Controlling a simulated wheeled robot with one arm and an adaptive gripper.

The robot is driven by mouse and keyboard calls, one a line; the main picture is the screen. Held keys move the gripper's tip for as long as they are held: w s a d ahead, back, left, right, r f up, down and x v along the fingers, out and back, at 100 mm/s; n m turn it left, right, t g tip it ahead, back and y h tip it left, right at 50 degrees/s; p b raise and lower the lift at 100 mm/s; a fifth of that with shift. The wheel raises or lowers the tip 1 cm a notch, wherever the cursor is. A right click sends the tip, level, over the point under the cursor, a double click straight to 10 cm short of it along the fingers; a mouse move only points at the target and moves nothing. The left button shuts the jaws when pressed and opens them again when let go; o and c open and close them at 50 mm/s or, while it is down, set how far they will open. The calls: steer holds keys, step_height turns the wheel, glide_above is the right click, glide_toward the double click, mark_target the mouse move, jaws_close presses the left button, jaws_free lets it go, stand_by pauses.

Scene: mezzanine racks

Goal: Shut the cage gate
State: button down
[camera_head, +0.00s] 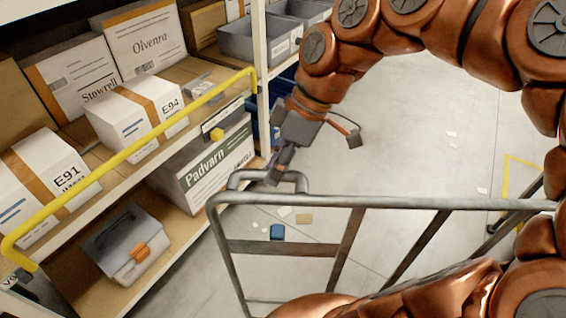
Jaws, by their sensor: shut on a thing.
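The cage gate (375,203) is a grey tubular metal frame with crossbars, standing in the lower middle and reaching to the right edge. A raised loop handle (236,179) sits on its top rail at the left end. My gripper (278,170) reaches down from above and is shut on this handle, near its right part. The fingertips are small and dark here. My copper arm hides the right end and part of the lower gate. The gate's latch and hinges cannot be made out.
A rack on the left holds white boxes (135,112), a Padvarn carton (205,163) and a grey case (124,245). A yellow rail (130,152) runs along its front. Grey bins (255,42) stand behind. The concrete floor (415,135) beyond the gate is mostly clear, with paper scraps and a small blue object (277,232).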

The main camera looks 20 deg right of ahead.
steer(key=shift+s+a, duration=0.2)
steer(key=shift+s, duration=0.15)
steer(key=c, duration=1)
jaws_free()
steer(key=shift+r, duration=0.1)
steer(key=v, duration=1.1)
steer(key=shift+d+r, duration=0.2)
steer(key=shift+r, duration=0.15)
